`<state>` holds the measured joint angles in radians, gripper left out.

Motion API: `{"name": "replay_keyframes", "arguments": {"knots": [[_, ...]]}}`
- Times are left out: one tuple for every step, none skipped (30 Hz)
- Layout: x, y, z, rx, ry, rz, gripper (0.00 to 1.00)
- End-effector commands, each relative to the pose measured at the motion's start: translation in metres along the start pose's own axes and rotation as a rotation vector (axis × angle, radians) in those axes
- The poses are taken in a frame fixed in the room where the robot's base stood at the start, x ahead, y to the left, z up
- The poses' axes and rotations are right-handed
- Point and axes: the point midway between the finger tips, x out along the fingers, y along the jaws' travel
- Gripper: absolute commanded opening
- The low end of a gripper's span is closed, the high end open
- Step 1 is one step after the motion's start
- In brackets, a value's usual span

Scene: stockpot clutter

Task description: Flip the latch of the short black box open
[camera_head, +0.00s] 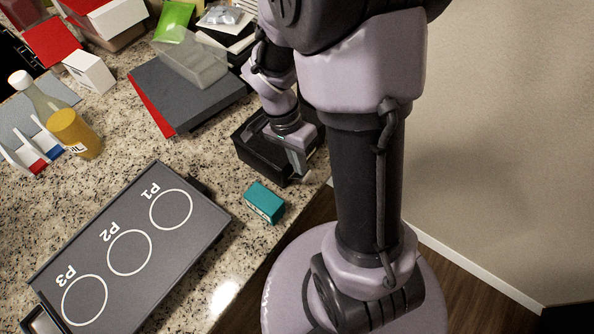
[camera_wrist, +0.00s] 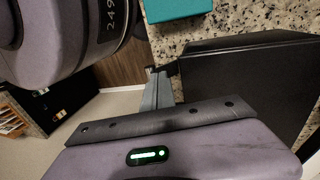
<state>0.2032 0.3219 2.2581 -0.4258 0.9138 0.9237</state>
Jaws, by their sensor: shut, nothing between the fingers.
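The short black box (camera_head: 257,153) stands near the counter's right edge in the head view, partly covered by my arm. In the wrist view its dark side and top (camera_wrist: 245,85) fill the right. My gripper (camera_head: 300,172) is at the box's near right side, by the counter edge. In the wrist view its grey fingers (camera_wrist: 157,88) are together and empty, just left of the box. I cannot tell whether they touch it. The latch cannot be made out; it may be hidden by the fingers.
A teal box (camera_head: 264,202) sits close to the black box, also at the top of the wrist view (camera_wrist: 178,8). A dark tray with marked circles (camera_head: 130,252) lies at lower left. A dark grey folder-like slab (camera_head: 190,92) and a clear container (camera_head: 190,62) are behind.

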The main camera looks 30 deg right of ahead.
Motion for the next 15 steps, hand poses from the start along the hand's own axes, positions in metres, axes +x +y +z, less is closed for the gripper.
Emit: {"name": "replay_keyframes", "arguments": {"knots": [[0.0041, 0.0012, -0.0001, 0.000, 0.000, 0.000, 0.00], [0.0048, 0.0020, -0.0001, 0.000, 0.000, 0.000, 0.00], [0.0051, 0.0028, -0.0001, 0.000, 0.000, 0.000, 0.00], [0.0050, 0.0031, -0.0001, 0.000, 0.000, 0.000, 0.00], [0.0047, 0.0033, 0.0000, 0.000, 0.000, 0.000, 0.00], [0.0043, 0.0033, 0.0000, 0.000, 0.000, 0.000, 0.00], [0.0042, 0.0033, 0.0000, 0.000, 0.000, 0.000, 0.00], [0.0041, 0.0033, 0.0000, 0.000, 0.000, 0.000, 0.00], [0.0041, 0.0033, 0.0000, 0.000, 0.000, 0.000, 0.00], [0.0041, 0.0033, 0.0000, 0.000, 0.000, 0.000, 0.00], [0.0043, 0.0034, 0.0000, 0.000, 0.000, 0.000, 0.00], [0.0049, 0.0035, 0.0000, 0.000, 0.000, 0.000, 0.00], [0.0057, 0.0038, 0.0000, 0.000, 0.000, 0.000, 0.00], [0.0068, 0.0041, 0.0000, 0.000, 0.000, 0.000, 0.00], [0.0088, 0.0048, 0.0000, 0.000, 0.000, 0.000, 0.00]]}}
